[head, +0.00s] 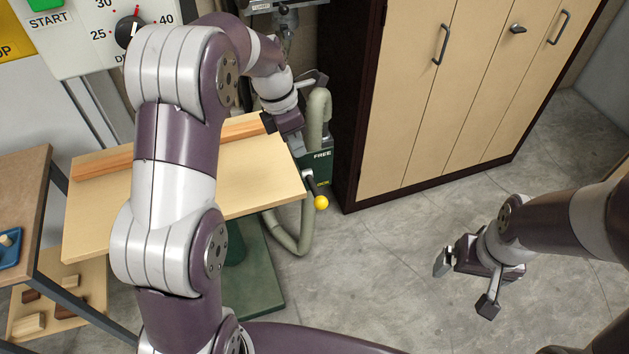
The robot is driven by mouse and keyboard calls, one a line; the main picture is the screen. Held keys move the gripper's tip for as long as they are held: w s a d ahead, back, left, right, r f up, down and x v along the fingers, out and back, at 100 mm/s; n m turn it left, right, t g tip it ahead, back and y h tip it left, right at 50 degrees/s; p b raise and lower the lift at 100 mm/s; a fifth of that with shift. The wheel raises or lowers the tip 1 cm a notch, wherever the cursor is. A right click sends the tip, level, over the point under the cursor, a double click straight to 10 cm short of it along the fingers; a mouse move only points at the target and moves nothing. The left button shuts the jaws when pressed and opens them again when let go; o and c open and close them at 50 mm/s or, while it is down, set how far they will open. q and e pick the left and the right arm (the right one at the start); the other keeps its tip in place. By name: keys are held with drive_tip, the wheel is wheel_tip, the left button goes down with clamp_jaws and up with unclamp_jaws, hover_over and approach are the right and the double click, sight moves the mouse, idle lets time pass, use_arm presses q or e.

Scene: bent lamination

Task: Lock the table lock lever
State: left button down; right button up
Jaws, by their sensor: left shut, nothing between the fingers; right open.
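The table lock lever is a dark rod ending in a yellow ball knob (321,203). It hangs down from a dark green housing (318,163) at the right edge of the wooden table (262,180). The housing carries a "FREE" label above and a smaller yellow label, partly hidden by the lever, below. My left gripper (297,147) is shut and empty, just above the lever and beside the housing; whether it touches either I cannot tell. My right gripper (467,284) is open and empty over the floor at the right.
A wooden strip (104,164) lies along the table's back. A grey-green hose (303,225) loops behind the lever. A cabinet with light doors (405,120) stands to the right. A control panel with a dial (128,32) is at upper left. The floor at right is clear.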

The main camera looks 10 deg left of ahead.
use_arm(q)
drive_tip(key=b, duration=0.2)
approach(317, 193)
drive_tip(key=x, duration=0.6)
drive_tip(key=shift+f, duration=0.25)
drive_tip(key=shift+w+f, duration=0.1)
drive_tip(key=shift+f, duration=0.15)
use_arm(e)
drive_tip(key=shift+w+d+f, duration=0.1)
drive_tip(key=shift+w+f, duration=0.15)
drive_tip(key=shift+f, duration=0.25)
drive_tip(key=shift+w+d+f, duration=0.1)
drive_tip(key=shift+w+f, duration=0.15)
drive_tip(key=shift+f, duration=0.2)
